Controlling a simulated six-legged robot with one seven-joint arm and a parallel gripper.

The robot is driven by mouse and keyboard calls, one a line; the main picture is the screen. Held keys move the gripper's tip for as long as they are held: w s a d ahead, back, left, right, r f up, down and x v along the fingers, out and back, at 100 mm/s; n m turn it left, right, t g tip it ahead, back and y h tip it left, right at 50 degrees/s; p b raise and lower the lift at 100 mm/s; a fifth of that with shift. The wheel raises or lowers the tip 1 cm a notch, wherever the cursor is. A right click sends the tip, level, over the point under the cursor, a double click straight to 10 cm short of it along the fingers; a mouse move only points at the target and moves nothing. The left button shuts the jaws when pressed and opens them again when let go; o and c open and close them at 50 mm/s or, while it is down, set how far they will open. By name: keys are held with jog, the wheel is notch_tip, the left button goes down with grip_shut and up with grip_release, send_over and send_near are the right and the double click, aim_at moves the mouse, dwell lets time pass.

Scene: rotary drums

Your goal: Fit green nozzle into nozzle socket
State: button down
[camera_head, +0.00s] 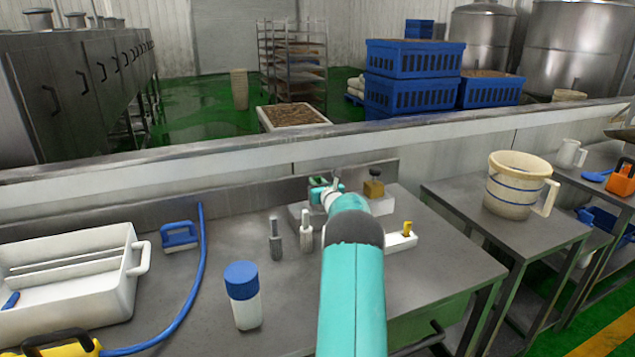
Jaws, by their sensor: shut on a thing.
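My gripper (326,187) is at the back middle of the steel table, over a low white block. It is shut on a small dark green piece, the green nozzle (316,196), which is largely hidden by the jaws and my teal arm. The white block (380,207) carries a brass fitting with a black knob (374,186) to the right of my gripper. I cannot make out the nozzle socket's opening, nor whether the nozzle touches the block.
A blue-capped bottle (243,296) stands nearer. A white block with a yellow knob (403,238) lies to the right. A white tray (110,285) and blue hose (190,300) are at left. A low wall (240,168) runs behind.

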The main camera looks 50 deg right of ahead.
jog(key=shift+f, duration=1.55)
jog(key=c, duration=1.2)
grip_release()
jog(key=shift+f, duration=0.1)
jog(key=v, duration=1.3)
jog(key=shift+s+a, duration=0.2)
jog(key=shift+s, duration=0.1)
jog(key=shift+s, duration=0.1)
